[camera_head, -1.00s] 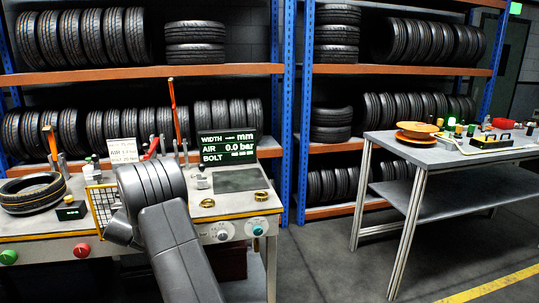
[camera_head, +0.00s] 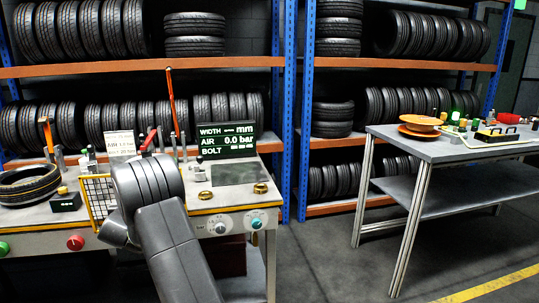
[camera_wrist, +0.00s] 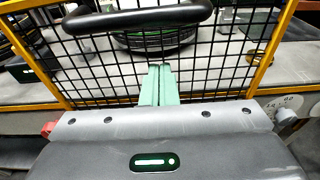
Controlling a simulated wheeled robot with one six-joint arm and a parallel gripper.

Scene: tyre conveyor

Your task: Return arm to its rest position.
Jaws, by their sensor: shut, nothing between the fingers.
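My arm reaches up in front of the left workbench (camera_head: 215,205) in the head view, and its thick grey links hide part of the bench top. My gripper is hidden behind the arm in that view. In the wrist view my gripper (camera_wrist: 158,70) shows as two pale green fingers pressed together, with nothing between them. The fingers point at a black wire mesh guard (camera_wrist: 100,60) with a yellow frame, close in front. The guard also shows in the head view (camera_head: 98,200), just left of my arm. I cannot tell whether the fingers touch the mesh.
A tyre (camera_head: 28,186) lies on the bench at left. A display (camera_head: 227,141) stands behind my arm. A grey table (camera_head: 425,150) with an orange dish (camera_head: 420,123) and small items stands at right. Tyre racks line the back. Floor (camera_head: 320,260) between bench and table is clear.

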